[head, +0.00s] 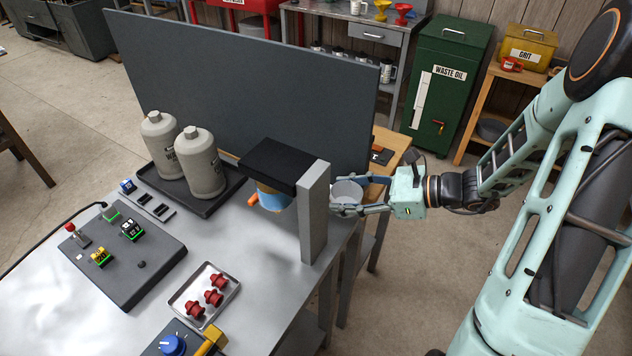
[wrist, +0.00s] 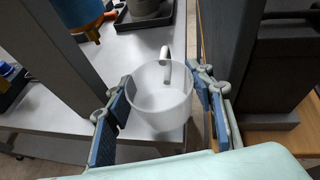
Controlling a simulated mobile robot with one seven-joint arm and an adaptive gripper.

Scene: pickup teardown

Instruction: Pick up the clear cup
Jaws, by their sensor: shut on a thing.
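The clear cup (wrist: 158,103) is a translucent, whitish cup with a curved handle at its far side in the wrist view. My gripper (wrist: 163,100) has one blue-padded finger on each side of it and is shut on it. The cup is upright, with its open top towards the camera. In the head view my gripper (head: 362,195) reaches in from the right, and the cup (head: 346,193) shows between its fingers, just right of the grey post. Whether the cup's base touches the table is hidden.
A grey post (head: 314,213) with a black top (head: 275,164) stands close left of my gripper, a blue container (head: 271,197) beneath it. A tall dark panel (head: 240,85) stands behind. Two grey bottles (head: 200,163) sit on a dark tray. The table's right edge is near the cup.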

